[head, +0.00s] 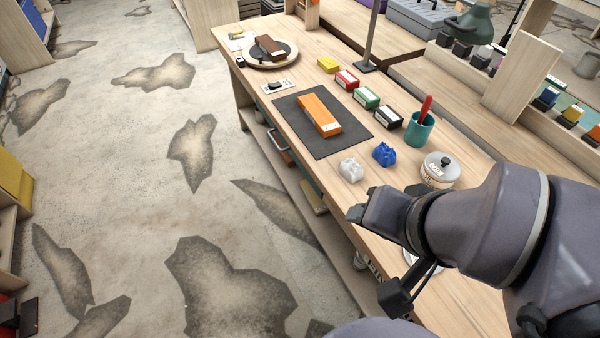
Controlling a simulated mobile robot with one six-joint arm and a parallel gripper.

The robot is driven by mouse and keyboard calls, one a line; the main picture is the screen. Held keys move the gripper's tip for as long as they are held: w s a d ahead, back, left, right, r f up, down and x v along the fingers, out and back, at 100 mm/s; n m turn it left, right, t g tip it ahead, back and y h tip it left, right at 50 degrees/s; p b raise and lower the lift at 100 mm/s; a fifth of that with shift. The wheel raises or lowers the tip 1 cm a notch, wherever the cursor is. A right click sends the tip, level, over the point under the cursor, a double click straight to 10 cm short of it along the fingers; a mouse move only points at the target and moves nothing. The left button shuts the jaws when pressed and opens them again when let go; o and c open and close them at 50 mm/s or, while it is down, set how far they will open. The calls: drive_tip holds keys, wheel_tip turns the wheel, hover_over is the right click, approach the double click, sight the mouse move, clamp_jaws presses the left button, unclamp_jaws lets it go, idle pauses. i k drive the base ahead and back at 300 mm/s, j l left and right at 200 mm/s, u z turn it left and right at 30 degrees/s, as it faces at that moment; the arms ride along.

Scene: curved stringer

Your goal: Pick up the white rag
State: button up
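The white rag (350,169) lies crumpled on the wooden workbench near its front edge, just off the lower right corner of the dark mat. A crumpled blue rag (384,154) lies to its right, a small gap apart. My gripper (358,212) is at the lower right of the white rag in the picture, apart from it, pointing left. Its fingers are small and dark, and whether they are open or shut does not show. My arm hides part of the bench on the right.
The dark mat (300,142) holds an orange block (319,115). Several small boxes line the back. Patchy concrete floor (130,170) lies left, with open room.

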sight(349, 168)
drive_tip(key=z, duration=1.3)
drive_tip(key=u, duration=1.3)
drive_tip(key=i+j+z, duration=0.3)
drive_tip(key=i+j, duration=0.55)
drive_tip(key=j, duration=0.1)
